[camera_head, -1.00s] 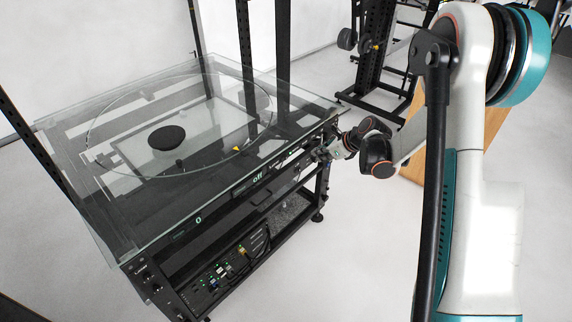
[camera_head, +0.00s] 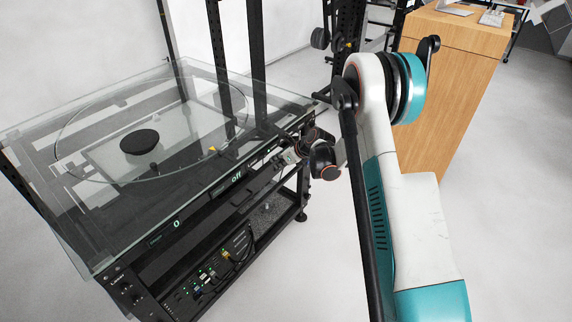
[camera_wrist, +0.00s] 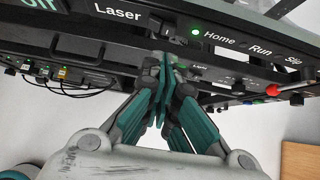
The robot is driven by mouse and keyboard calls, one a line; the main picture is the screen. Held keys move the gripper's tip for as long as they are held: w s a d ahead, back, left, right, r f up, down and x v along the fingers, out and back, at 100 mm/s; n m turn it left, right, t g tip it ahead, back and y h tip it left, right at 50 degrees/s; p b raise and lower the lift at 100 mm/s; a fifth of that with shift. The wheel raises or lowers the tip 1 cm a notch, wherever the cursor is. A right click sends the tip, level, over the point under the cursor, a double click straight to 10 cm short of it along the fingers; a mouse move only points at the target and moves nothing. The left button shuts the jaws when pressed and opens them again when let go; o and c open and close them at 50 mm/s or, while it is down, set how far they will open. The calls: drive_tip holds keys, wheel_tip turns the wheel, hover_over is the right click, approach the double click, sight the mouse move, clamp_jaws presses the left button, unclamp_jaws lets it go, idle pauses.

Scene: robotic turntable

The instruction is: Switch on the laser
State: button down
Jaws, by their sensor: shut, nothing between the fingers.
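The laser switch (camera_wrist: 164,29) is a small black rocker beside the white "Laser" label on the dark front panel in the wrist view. My gripper (camera_wrist: 162,68) is shut with nothing in it. Its fingertips are just below the switch in the picture; I cannot tell whether they touch the panel. In the head view my gripper (camera_head: 291,157) is at the right part of the turntable's front edge. The glass-topped turntable (camera_head: 60,205) shows a display reading "off" (camera_head: 237,177). The switch is too small to make out there.
A green light (camera_wrist: 195,32), "Home", "Run" and "Slip" labels, and a red knob (camera_wrist: 273,90) lie right of the switch. Cables (camera_wrist: 65,82) hang below at left. A wooden cabinet (camera_head: 450,100) stands behind my arm. Clear floor lies in front of the turntable.

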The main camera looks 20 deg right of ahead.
sight(263, 156)
drive_tip(key=shift+w+a+r, duration=0.1)
drive_tip(key=shift+w+a, duration=0.65)
drive_tip(key=shift+w, duration=0.2)
drive_tip(key=w+n, duration=0.1)
drive_tip(key=n+g+y+b, duration=0.1)
drive_tip(key=shift+w+d+r+n+y, duration=0.1)
drive_tip(key=shift+w+d+n+y, duration=0.05)
drive_tip(key=shift+w+n+y, duration=0.2)
